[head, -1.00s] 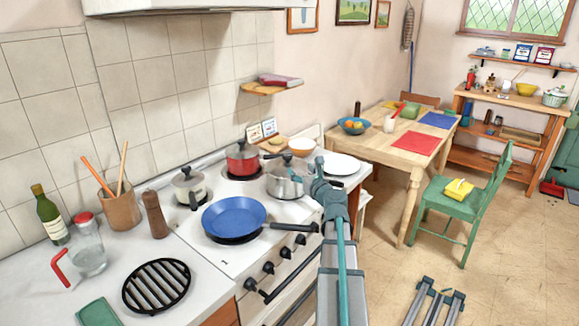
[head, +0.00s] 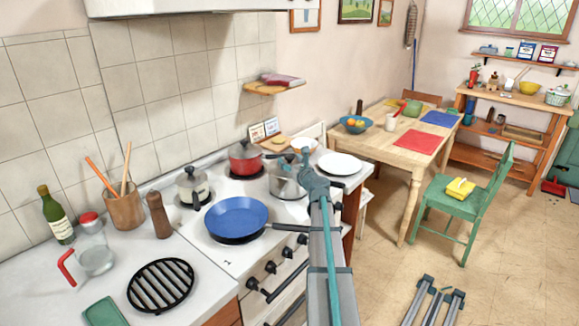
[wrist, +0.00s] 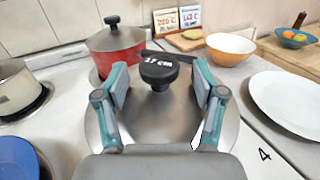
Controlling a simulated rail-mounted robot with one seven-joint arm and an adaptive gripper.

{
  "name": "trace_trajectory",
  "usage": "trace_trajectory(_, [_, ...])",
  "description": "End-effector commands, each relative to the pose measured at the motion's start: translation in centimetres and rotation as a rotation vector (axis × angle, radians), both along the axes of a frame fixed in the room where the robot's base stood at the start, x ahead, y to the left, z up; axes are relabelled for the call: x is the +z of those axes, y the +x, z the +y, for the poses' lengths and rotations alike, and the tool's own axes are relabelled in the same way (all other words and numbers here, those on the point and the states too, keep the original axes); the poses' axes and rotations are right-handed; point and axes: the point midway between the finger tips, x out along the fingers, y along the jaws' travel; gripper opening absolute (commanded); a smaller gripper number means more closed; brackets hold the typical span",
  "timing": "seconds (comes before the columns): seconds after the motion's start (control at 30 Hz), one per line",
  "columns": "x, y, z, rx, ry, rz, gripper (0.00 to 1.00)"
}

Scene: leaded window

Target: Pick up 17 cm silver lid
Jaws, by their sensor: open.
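The silver lid (wrist: 165,128) is a round metal disc with a black knob (wrist: 159,68) marked "17 cm", low in the middle of the wrist view. In the head view it appears to sit on the silver pot (head: 284,182) at the right of the stove, mostly hidden by my arm. My gripper (wrist: 159,82) is open, with one teal-padded finger on each side of the knob. The wrist view shows gaps between both pads and the knob. My gripper also shows above the pot in the head view (head: 306,168).
A red lidded pot (wrist: 117,46) stands behind the lid. A cream pot (wrist: 18,88) and blue pan (wrist: 15,158) are at left. A white plate (wrist: 292,100) and orange bowl (wrist: 230,49) lie on the counter at right.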

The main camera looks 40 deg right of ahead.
Motion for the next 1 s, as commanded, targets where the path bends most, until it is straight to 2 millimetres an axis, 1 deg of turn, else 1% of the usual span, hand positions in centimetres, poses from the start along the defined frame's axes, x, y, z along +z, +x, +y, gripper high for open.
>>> trace_trajectory(0.1, [-0.04,-0.07,0.05,0.0,0.0,0.0,0.69])
trace_trajectory(0.13, [-0.04,-0.07,0.05,0.0,0.0,0.0,0.68])
trace_trajectory(0.53, [-0.02,-0.08,0.06,0.0,0.0,0.0,0.01])
trace_trajectory(0.83, [0.1,-0.08,0.06,0.0,0.0,0.0,0.0])
trace_trajectory(1.0, [0.85,-0.06,0.06,0.001,-0.001,-0.001,0.0])
